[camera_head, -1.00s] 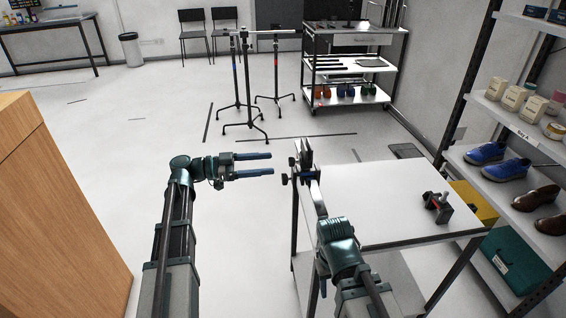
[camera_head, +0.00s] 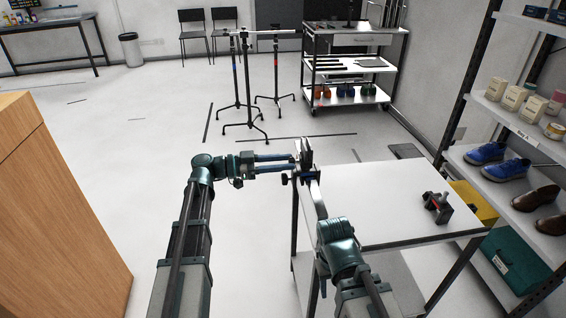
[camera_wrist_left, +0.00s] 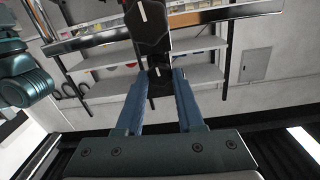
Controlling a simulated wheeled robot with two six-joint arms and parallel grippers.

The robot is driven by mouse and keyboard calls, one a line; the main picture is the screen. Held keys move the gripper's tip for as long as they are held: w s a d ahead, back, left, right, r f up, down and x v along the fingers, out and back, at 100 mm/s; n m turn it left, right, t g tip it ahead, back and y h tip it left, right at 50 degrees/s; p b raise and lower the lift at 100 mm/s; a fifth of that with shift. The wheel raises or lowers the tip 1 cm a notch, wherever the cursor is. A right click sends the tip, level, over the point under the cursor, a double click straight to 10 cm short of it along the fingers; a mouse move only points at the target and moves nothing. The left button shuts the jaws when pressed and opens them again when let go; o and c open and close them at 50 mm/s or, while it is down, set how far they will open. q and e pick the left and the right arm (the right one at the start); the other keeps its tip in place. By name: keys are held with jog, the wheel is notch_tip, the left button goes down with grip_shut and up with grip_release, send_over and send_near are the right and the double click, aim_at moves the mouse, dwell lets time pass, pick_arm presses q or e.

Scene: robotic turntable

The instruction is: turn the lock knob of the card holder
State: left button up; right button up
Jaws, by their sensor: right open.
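The card holder (camera_head: 308,152) is a dark upright piece at the left edge of the white table.
The white table (camera_head: 375,205) carries a small dark clamp-like device (camera_head: 437,205) at its right. A shelf rack (camera_head: 480,130) with shoes stands on the right. A wooden cabinet (camera_head: 55,200) is at the left.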

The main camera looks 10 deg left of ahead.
pick_arm(q)
grip_shut()
jog(key=shift+n, duration=0.4)
jog(key=n, duration=0.6)
dwell(0.4)
jog(key=o, duration=0.6)
grip_release()
jog(key=shift+o, duration=0.2)
